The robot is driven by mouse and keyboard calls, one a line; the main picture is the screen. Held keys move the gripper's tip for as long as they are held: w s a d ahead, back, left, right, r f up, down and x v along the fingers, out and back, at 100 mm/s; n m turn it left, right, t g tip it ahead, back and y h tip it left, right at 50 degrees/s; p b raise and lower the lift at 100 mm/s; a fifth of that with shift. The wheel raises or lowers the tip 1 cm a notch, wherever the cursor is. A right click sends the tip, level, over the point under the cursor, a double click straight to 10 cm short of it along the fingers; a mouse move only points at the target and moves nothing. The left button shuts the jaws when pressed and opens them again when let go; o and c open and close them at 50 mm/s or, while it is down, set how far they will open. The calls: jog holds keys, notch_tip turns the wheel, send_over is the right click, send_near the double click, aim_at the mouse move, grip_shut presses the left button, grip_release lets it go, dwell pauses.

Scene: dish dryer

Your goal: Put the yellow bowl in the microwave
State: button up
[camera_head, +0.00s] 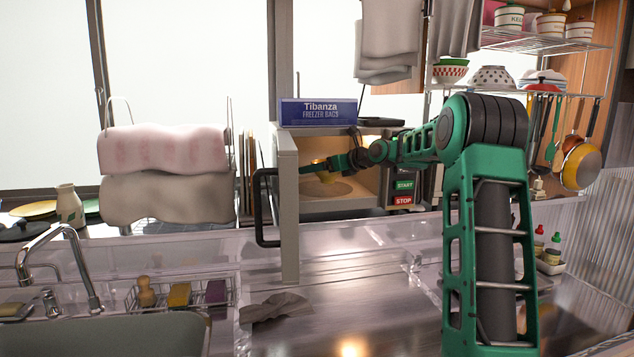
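The microwave (349,203) stands at the back middle of the counter with its lit inside facing me. Its door (289,208) is swung open towards me at the left, with a black handle. My gripper (314,167) reaches in from the right through the open front. My gripper and arm hide part of the bowl. The fingers are too small and dark to tell whether they grip it.
A blue freezer bags box (318,112) sits on top of the microwave. A sink with a tap (62,262) and a wire sponge basket (180,295) are at the left. A grey cloth (275,307) lies on the counter. Towels (165,175) hang at the left. The counter before the microwave is mostly clear.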

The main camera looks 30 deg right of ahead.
aim_at(338, 174)
notch_tip(338, 174, down, 3)
jog(key=shift+r, duration=0.1)
jog(key=shift+w+f, duration=0.2)
jog(key=shift+f, duration=0.3)
jog(key=o, duration=1.2)
jog(key=shift+v, duration=3.85)
jog(key=shift+w, duration=0.1)
